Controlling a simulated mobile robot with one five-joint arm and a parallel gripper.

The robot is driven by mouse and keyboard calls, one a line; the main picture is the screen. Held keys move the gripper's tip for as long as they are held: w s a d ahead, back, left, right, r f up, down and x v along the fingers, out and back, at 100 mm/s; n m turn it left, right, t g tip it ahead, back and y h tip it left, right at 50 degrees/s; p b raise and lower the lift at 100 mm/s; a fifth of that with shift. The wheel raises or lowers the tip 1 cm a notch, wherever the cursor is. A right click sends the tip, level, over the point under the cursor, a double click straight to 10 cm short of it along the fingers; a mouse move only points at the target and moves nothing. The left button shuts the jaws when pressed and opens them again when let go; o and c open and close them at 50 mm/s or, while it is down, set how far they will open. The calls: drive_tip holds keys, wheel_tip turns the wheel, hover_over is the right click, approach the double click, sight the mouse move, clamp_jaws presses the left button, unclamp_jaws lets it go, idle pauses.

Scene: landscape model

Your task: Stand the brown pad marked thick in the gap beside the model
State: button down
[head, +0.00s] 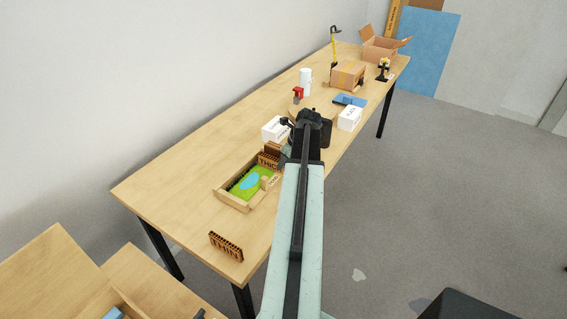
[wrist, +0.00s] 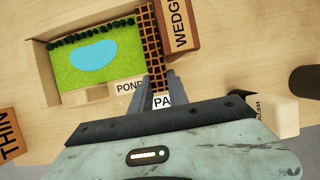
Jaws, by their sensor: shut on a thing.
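The model (head: 243,186), a green landscape with a blue pond, sits in a wooden frame on the table; it also shows in the wrist view (wrist: 92,56). The brown pad marked thick (head: 267,162) stands upright at the model's right edge in the wrist view, its lattice edge (wrist: 151,45) facing up. It lies between the model and a brown block marked wedge (wrist: 180,24). My gripper (wrist: 160,84) is shut on the pad's near end. How deep the pad sits in the gap is hidden. In the head view, my arm hides part of this area.
A brown pad marked thin (head: 226,246) stands near the table's front end. White boxes (head: 275,129) (head: 349,118), a blue item (head: 349,100) and cardboard boxes (head: 347,75) stand farther back. A light wooden block (wrist: 276,114) is right of my gripper. The table's left side is clear.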

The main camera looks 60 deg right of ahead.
drive_tip(key=shift+f, duration=0.1)
idle(0.3)
drive_tip(key=c, duration=1.2)
unclamp_jaws()
drive_tip(key=shift+p+v, duration=3.15)
drive_tip(key=shift+v, duration=0.4)
